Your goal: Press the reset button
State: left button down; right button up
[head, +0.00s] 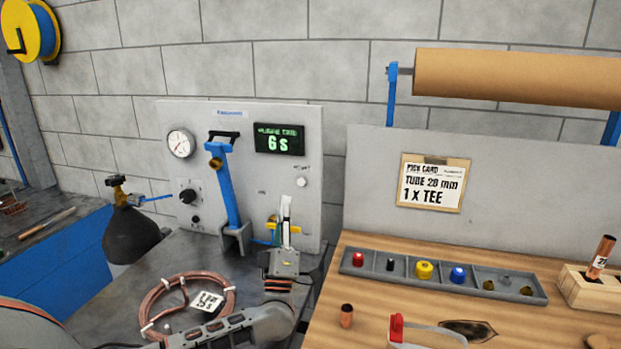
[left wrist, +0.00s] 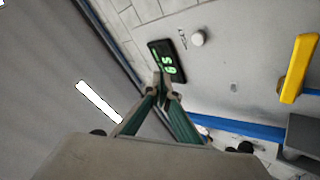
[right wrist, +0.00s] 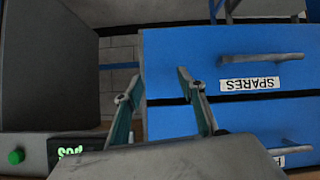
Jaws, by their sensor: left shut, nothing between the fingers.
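The reset button is a small white round button (head: 302,182) on the grey upright panel (head: 335,130), below the right end of the timer display (head: 279,139), which reads 6 s in green. It also shows in the left wrist view as a white knob (left wrist: 197,38) beside the display (left wrist: 166,62). My left gripper (head: 286,205) is shut and empty, pointing up just left of and below the button, apart from it in the picture. It shows in the left wrist view (left wrist: 162,85) too. My right gripper (right wrist: 153,88) is open and empty, and is not in the head view.
A blue lever (head: 226,185) and a yellow handle (head: 283,228) stand by the panel near my left gripper. A copper coil (head: 226,290) lies on the grey bench. A parts tray (head: 440,279) is on the wooden bench. Blue drawers (right wrist: 180,60) face my right gripper.

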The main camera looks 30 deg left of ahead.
aim_at(301, 182)
jog(key=shift+s+f, duration=0.2)
jog(key=shift+s, duration=0.1)
pick_arm(q)
jog(key=shift+r, duration=0.1)
pick_arm(e)
jog(key=shift+s, duration=0.1)
pick_arm(q)
jog(key=shift+w+a+b, duration=0.35)
jog(key=shift+w+b, duration=0.55)
jog(key=shift+w, duration=0.55)
jog(key=shift+w+a+b, duration=0.3)
jog(key=shift+w+b, duration=0.65)
jog(key=shift+w, duration=0.5)
jog(key=shift+w+a+b, duration=0.35)
jog(key=shift+w+b, duration=0.55)
jog(key=shift+w, duration=0.55)
pick_arm(e)
notch_tip(301, 182, down, 6)
jog(key=shift+s+f, duration=0.2)
jog(key=shift+s, duration=0.1)
pick_arm(q)
jog(key=shift+w, duration=0.1)
pick_arm(e)
jog(key=shift+f, duration=0.1)
